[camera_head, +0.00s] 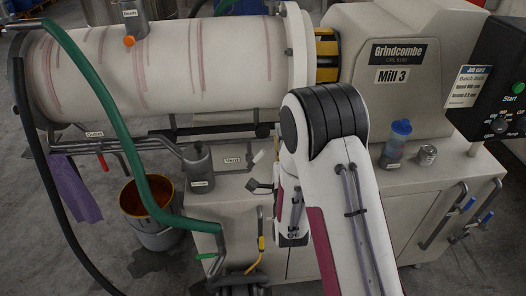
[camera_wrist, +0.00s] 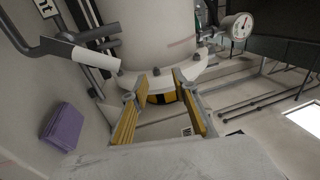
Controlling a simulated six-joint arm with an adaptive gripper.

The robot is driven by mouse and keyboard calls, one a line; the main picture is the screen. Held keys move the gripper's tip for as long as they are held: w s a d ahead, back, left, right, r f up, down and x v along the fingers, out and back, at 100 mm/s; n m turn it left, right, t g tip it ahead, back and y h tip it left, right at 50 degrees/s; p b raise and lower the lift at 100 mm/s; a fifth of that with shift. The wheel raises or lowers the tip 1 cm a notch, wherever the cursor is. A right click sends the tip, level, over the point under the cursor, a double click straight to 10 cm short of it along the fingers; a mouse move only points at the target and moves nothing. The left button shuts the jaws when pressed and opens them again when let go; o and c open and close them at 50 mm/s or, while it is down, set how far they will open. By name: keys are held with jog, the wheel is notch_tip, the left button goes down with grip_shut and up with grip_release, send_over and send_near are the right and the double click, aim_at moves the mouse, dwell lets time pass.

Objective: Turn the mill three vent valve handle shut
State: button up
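In the head view the label reading vent (camera_head: 231,161) sits on the pipework below the mill drum, with a pale lever handle (camera_head: 257,157) just right of it. In the wrist view a white-sleeved lever handle (camera_wrist: 85,58) slants across a grey pipe at upper left, under a label of which only the end shows. It appears to be the same handle. My gripper (camera_wrist: 160,80) is open and empty. Its yellow-padded fingers are apart, and the handle lies left of them, not between them. In the head view my arm hides most of my gripper.
The mill drum (camera_head: 190,65) is above the pipes. A red-handled outlet lever (camera_head: 103,161), a green hose (camera_head: 105,100) and a bucket (camera_head: 150,205) are at left. The wrist view shows a gauge (camera_wrist: 237,27) and purple cloth (camera_wrist: 63,127).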

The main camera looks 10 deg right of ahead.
jog(key=d, duration=0.9)
jog(key=n+g+y, duration=0.6)
jog(key=n+y, duration=0.6)
jog(key=n, duration=0.9)
send_near(261, 155)
jog(key=w, duration=0.1)
jog(key=w+a, duration=0.1)
jog(key=shift+w+a+f, duration=0.2)
jog(key=shift+w+f, duration=0.05)
jog(key=shift+f, duration=0.15)
jog(key=shift+x, duration=3.95)
grip_shut()
